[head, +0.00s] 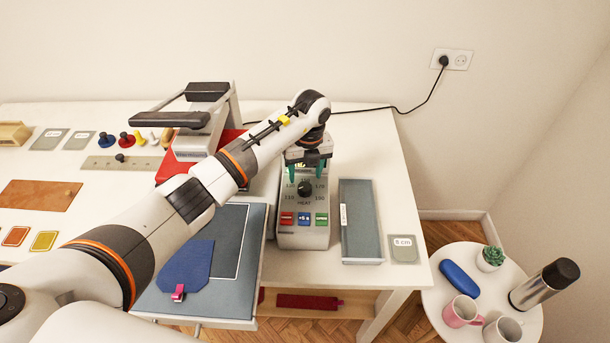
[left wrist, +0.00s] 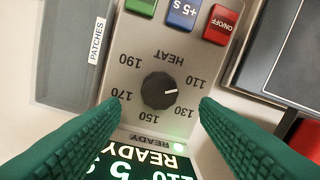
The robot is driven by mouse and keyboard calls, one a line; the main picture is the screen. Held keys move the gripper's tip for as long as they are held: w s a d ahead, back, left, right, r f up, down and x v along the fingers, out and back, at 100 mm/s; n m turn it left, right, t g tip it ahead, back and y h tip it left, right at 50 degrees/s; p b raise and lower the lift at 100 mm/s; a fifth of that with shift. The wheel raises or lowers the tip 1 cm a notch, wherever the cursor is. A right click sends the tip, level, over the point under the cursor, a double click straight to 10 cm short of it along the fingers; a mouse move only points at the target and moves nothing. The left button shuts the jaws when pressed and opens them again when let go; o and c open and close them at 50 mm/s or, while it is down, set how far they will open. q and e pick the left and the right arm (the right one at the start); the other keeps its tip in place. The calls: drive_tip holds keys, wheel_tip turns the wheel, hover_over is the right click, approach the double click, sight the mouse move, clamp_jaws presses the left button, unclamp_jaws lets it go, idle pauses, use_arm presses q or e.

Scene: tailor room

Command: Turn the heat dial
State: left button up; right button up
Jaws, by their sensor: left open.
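The heat dial (head: 304,188) is a round black knob on the face of a grey control box (head: 303,238). In the left wrist view the dial (left wrist: 158,90) appears upside down, ringed by numbers from 110 to 190. Its white mark points right, close to the 110. My left gripper (head: 306,171) is open, with green fingers pointing down over the box's upper part. In the left wrist view its fingertips (left wrist: 160,103) lie on either side of the dial, apart from it. Their height above the panel is hard to tell. My right gripper is not in view.
The lit display (left wrist: 120,158) reads READY and 110, partly cut off. Red, blue and green buttons (head: 304,218) sit below the dial. A grey patches box (head: 361,222) stands close on the right. The press (head: 205,140) and its board (head: 205,295) are left.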

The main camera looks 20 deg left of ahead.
sight(305, 185)
use_arm(q)
drive_tip(key=shift+s+f+p, duration=0.1)
drive_tip(key=shift+f+p, duration=0.4)
drive_tip(key=shift+f, duration=1.55)
drive_tip(key=shift+c, duration=0.6)
drive_tip(key=c, duration=0.9)
